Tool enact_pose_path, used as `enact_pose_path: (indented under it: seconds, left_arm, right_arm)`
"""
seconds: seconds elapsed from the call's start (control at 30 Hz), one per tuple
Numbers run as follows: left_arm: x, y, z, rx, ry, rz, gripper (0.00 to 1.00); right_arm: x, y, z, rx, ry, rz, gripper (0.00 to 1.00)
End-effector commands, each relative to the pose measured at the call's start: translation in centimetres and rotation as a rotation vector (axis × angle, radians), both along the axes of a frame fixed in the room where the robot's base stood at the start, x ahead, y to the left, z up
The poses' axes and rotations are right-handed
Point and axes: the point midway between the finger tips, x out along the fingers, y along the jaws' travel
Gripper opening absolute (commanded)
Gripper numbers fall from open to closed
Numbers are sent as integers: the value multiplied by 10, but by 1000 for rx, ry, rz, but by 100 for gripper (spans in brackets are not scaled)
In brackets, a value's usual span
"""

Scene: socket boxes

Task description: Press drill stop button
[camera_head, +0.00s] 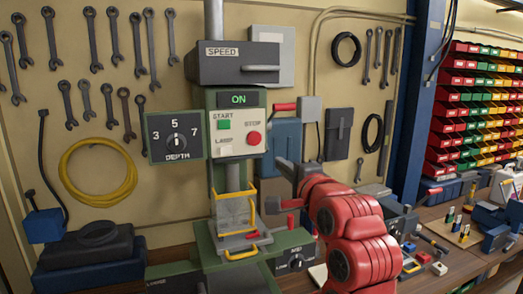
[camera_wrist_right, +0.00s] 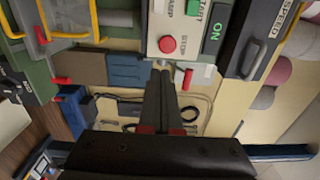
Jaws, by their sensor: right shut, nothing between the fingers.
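The drill's control panel (camera_head: 238,150) shows a lit green "ON" display (camera_head: 238,99), a green start button (camera_head: 224,125), a white lamp switch (camera_head: 225,150) and a round red stop button (camera_head: 253,138). In the wrist view the stop button (camera_wrist_right: 167,44) appears just beyond my right gripper's tips. My right gripper (camera_head: 281,163) is shut and empty, to the right of and below the stop button in the head view. Its narrow closed fingers (camera_wrist_right: 161,72) point toward the panel's edge in the wrist view. A gap to the button seems to remain, but depth is hard to judge. My left gripper is not in view.
A depth dial box (camera_head: 175,142) is left of the panel, and a speed box (camera_head: 238,64) is above. A red-handled lever (camera_head: 284,107) sticks out right of the panel. A yellow-framed guard (camera_head: 234,212) stands below. Parts bins (camera_head: 470,110) are far right.

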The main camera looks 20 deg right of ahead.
Motion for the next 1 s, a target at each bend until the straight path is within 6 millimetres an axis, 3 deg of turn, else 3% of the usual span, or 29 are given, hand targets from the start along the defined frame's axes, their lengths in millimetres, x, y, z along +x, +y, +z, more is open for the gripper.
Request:
enact_pose_path:
  seconds: [0.17,0.47,0.5,0.53,0.8,1.0]
  left_arm:
    - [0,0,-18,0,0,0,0]
    - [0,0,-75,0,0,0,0]
    - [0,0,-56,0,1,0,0]
    - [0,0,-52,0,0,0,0]
    - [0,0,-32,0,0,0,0]
    - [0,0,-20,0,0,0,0]
  right_arm:
    - [5,-1,-4,0,-6,0,0]
    - [25,2,-9,-5,-2,0,0]
    - [36,2,3,-2,3,0,0]
    - [44,2,3,-2,6,1,0]
    - [101,4,4,-1,4,0,0]
    - [129,5,3,-1,4,0,0]
